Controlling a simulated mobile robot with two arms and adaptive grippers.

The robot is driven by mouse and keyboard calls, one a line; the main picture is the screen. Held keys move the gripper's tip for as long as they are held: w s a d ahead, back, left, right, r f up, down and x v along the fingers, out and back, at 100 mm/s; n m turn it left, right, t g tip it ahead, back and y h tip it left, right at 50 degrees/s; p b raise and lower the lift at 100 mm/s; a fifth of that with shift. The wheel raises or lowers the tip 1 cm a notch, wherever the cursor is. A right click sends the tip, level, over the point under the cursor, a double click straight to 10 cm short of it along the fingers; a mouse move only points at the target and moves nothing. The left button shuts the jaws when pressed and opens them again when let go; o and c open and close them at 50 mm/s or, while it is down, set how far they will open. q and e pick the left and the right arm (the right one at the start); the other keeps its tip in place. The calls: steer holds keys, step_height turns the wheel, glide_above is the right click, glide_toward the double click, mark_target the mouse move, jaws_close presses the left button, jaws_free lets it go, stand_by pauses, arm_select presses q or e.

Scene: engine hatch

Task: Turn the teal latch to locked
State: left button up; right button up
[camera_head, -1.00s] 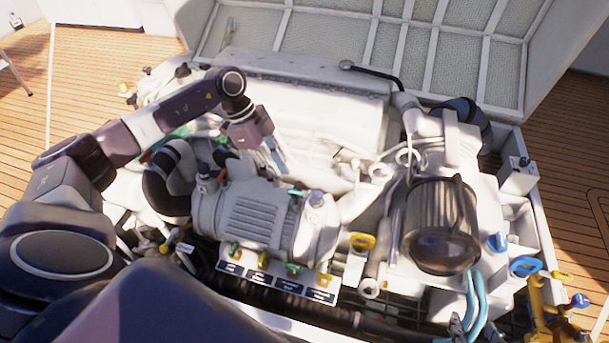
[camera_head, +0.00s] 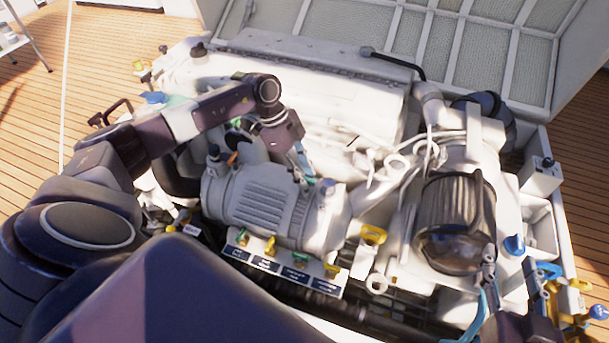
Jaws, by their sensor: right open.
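Several small teal or green parts show, and I cannot tell for sure which is the teal latch. One is a small green-teal handle (camera_head: 292,257) in the row above the dark labels, in front of the white ribbed motor. Another is a small teal piece (camera_head: 325,187) on top of that motor's right end. My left gripper (camera_head: 302,162) hangs behind the motor, apart from both; its fingers are too unclear to judge. My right gripper (camera_head: 489,257) is open in front of the dark ribbed cylinder at the lower right, and nothing shows held in it.
The dark ribbed cylinder (camera_head: 455,225) stands near the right gripper. A yellow handle (camera_head: 373,234) sits between it and the motor (camera_head: 262,205). A blue hose (camera_head: 481,300) and blue and yellow fittings crowd the lower right. The raised hatch lid (camera_head: 480,45) stands behind.

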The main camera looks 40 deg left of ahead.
arm_select(q)
steer(key=shift+f, duration=0.15)
steer(key=shift+c, duration=0.6)
jaws_close()
